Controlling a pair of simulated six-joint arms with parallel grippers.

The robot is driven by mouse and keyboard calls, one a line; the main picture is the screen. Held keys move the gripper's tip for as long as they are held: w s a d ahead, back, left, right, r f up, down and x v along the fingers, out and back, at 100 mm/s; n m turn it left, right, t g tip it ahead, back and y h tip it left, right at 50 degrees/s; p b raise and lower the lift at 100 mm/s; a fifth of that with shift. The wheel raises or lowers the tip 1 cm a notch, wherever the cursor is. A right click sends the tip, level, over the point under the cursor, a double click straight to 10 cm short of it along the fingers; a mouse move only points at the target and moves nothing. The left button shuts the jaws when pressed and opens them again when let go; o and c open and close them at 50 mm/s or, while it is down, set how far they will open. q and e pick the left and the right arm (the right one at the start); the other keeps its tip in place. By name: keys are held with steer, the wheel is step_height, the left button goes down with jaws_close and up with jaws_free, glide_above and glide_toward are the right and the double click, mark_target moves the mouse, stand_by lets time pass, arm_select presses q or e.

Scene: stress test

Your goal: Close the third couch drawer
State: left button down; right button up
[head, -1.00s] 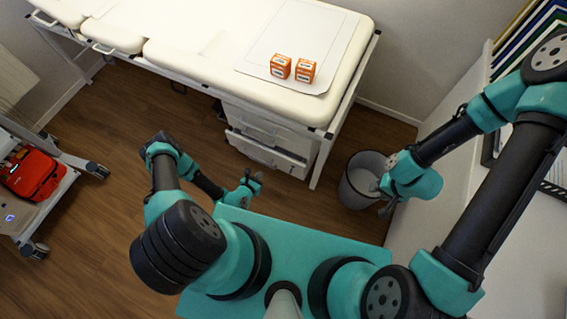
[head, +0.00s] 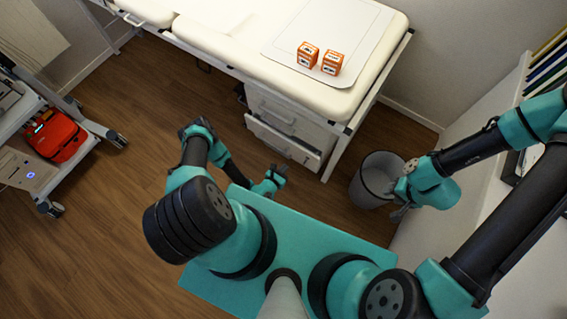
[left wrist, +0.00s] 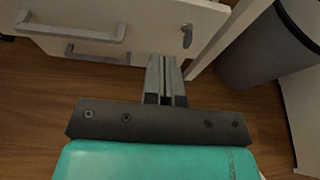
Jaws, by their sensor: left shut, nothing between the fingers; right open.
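A white drawer unit (head: 296,117) stands under the couch (head: 235,58). One of its drawers (head: 283,143) is pulled partly out, with its inside showing. In the left wrist view a drawer front (left wrist: 150,22) with a grey bar handle (left wrist: 72,32) and a lock fills the upper left, and a lower handle (left wrist: 97,57) shows beneath it. My left gripper (head: 279,172) is shut and empty in front of the unit; its fingers (left wrist: 165,68) point at the drawer front's lower right part. Contact cannot be told. My right gripper (head: 399,212) is open beside the bin.
A grey bin (head: 377,180) stands right of the couch leg, close to my right gripper. Two orange boxes (head: 319,58) lie on the couch. Wooden floor (head: 120,215) is clear on the left.

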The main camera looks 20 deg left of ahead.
mark_target(299, 149)
arm_select(q)
steer(key=x, duration=0.7)
steer(key=r+x, duration=0.1)
steer(key=x, duration=0.3)
steer(key=shift+w, duration=0.3)
